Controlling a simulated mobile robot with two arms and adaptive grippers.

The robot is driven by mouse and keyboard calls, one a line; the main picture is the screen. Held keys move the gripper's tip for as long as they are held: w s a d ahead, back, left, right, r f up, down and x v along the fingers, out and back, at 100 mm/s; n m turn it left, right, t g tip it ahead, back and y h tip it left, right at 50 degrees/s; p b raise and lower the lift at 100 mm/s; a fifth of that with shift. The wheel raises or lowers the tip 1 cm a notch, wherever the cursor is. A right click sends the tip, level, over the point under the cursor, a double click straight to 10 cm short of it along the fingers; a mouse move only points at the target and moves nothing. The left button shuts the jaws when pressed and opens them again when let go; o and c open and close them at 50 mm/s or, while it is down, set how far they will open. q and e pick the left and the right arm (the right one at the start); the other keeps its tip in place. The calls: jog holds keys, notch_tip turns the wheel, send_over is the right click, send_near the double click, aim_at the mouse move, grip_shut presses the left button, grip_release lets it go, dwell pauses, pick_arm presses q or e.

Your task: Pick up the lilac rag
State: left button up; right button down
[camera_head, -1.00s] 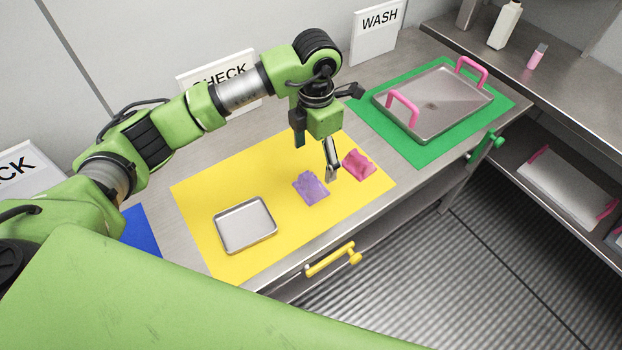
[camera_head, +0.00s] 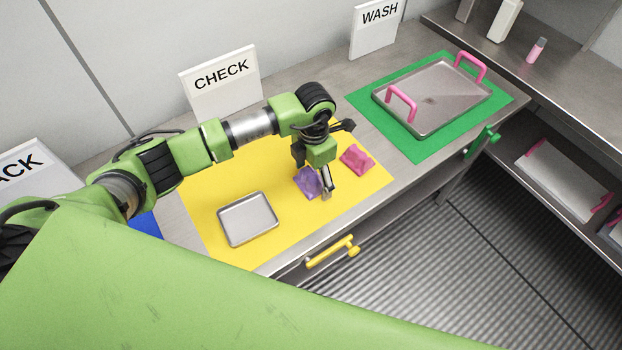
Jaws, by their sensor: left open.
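The lilac rag (camera_head: 308,184) lies crumpled on the yellow mat (camera_head: 222,258), between a small metal tray and a pink rag. My left gripper (camera_head: 313,180) is open and reaches down over the lilac rag. One finger shows at the rag's right side; the other finger is over its upper part. The gripper hides part of the rag, and I cannot tell whether the fingers touch it. My right gripper is not in view.
The pink rag (camera_head: 356,160) lies close to the right of the gripper. The small metal tray (camera_head: 248,219) is to the left. A large tray with pink handles (camera_head: 432,98) sits on the green mat (camera_head: 419,154). A CHECK sign (camera_head: 221,82) stands behind the arm.

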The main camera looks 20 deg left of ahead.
pick_arm(q)
jog(key=c, duration=1.2)
jog(key=shift+c, duration=0.5)
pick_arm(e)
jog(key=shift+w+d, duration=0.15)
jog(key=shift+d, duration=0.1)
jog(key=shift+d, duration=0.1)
pick_arm(q)
jog(key=shift+r, duration=0.15)
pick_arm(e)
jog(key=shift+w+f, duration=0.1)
